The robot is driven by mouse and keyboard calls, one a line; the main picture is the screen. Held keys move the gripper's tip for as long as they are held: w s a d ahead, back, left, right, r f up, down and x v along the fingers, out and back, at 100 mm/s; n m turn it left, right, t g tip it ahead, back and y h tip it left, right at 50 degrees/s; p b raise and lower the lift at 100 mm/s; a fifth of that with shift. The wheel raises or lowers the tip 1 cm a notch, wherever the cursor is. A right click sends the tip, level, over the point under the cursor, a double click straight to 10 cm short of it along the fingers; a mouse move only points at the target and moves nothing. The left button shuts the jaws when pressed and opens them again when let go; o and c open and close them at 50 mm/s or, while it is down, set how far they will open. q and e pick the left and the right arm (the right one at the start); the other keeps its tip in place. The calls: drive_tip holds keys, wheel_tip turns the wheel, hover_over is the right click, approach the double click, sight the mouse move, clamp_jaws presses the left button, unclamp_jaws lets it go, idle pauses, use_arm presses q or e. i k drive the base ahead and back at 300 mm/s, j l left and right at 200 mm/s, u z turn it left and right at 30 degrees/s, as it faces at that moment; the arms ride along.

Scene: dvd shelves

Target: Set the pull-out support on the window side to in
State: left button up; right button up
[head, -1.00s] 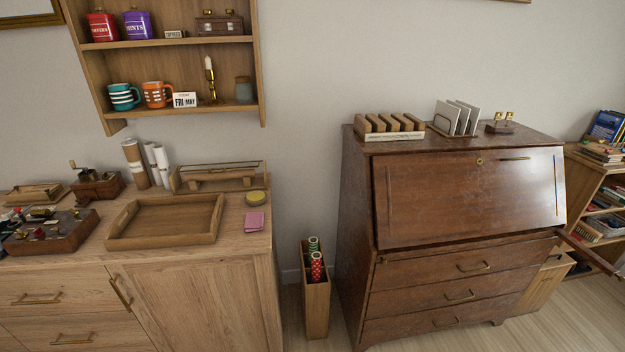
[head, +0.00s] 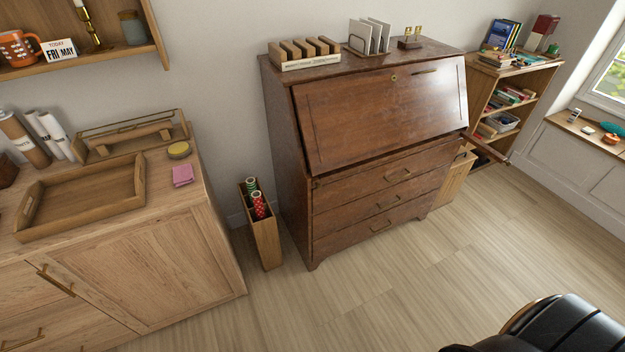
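The dark wooden bureau (head: 385,110) stands against the wall with its slanted lid closed. The window-side pull-out support (head: 486,149) is a thin wooden bar at the bureau's right, just below the lid. It sticks out towards the front right, so it is pulled out. The other support, at the left below the lid, looks flush with the front. The window (head: 608,72) is at the far right. Neither of my grippers is in view.
A black padded seat (head: 570,325) stands at the bottom right. A bookcase (head: 545,85) is behind the support, and a wooden box (head: 455,180) is beside the bureau. A wooden cabinet (head: 165,265) fills the left. The floor (head: 400,275) before the bureau is clear.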

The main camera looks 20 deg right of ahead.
sight(499, 158)
drive_tip(key=i+j+z, duration=0.55)
drive_tip(key=z, duration=1.8)
drive_tip(key=i+l+u, duration=0.1)
drive_tip(key=u, duration=0.5)
drive_tip(key=i+l+u, duration=0.1)
drive_tip(key=i+l, duration=0.15)
drive_tip(key=i+l+u, duration=0.1)
drive_tip(key=i+l, duration=0.15)
drive_tip(key=l, duration=0.15)
drive_tip(key=i+l+u, duration=0.1)
drive_tip(key=i+l, duration=0.15)
drive_tip(key=i+l+u, duration=0.1)
drive_tip(key=l, duration=0.35)
drive_tip(key=i+l+u, duration=0.15)
drive_tip(key=i+l, duration=0.15)
drive_tip(key=i+l+u, duration=0.1)
drive_tip(key=l, duration=0.4)
drive_tip(key=i, duration=0.1)
